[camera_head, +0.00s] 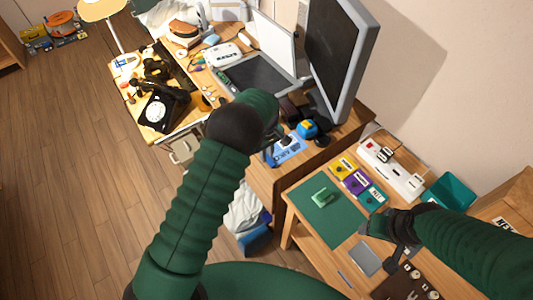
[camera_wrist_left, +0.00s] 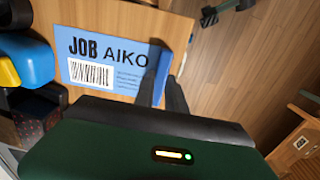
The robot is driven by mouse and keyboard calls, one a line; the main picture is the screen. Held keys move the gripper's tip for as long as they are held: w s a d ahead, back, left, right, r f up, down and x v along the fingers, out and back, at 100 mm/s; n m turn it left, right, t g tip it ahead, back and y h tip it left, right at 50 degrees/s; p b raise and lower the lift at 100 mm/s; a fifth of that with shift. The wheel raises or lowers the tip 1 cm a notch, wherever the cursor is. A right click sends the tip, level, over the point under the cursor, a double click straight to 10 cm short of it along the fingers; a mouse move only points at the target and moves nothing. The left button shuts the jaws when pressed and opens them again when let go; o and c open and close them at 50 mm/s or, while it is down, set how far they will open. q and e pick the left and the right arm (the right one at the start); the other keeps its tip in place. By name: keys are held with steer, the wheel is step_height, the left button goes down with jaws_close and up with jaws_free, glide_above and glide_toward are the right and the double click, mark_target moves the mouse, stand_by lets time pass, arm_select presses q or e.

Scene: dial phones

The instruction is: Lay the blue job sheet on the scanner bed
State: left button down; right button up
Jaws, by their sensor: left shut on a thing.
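The blue job sheet (camera_head: 290,150) is at the front of the wooden desk, beside a blue and yellow object. The left wrist view shows the sheet (camera_wrist_left: 105,60) with the words JOB AIKO and a barcode. My left gripper (camera_head: 277,150) is shut on its edge; its dark fingers (camera_wrist_left: 168,80) show there too. I cannot tell whether the sheet touches the wood. The scanner bed (camera_head: 254,75) is a dark plate beyond my left arm, with its pale lid (camera_head: 276,40) raised. My right gripper (camera_head: 374,228) is over the lower table's green mat edge; its jaws are unclear.
A large monitor (camera_head: 340,55) stands right of the scanner. A black dial phone (camera_head: 158,109) is on the desk's left part. The lower table has a green mat (camera_head: 322,222), coloured cards (camera_head: 358,182) and a white power strip (camera_head: 392,170). The blue-yellow object (camera_head: 308,129) is close to the sheet.

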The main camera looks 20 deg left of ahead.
arm_select(q)
steer(key=shift+s+f, duration=0.1)
steer(key=shift+f, duration=0.05)
steer(key=shift+w+r+p, duration=0.25)
steer(key=shift+r+p, duration=0.75)
steer(key=shift+r, duration=0.05)
step_height(320, 180, up, 3)
steer(key=shift+f+p, duration=0.15)
steer(key=shift+p, duration=0.85)
steer(key=shift+w, duration=0.1)
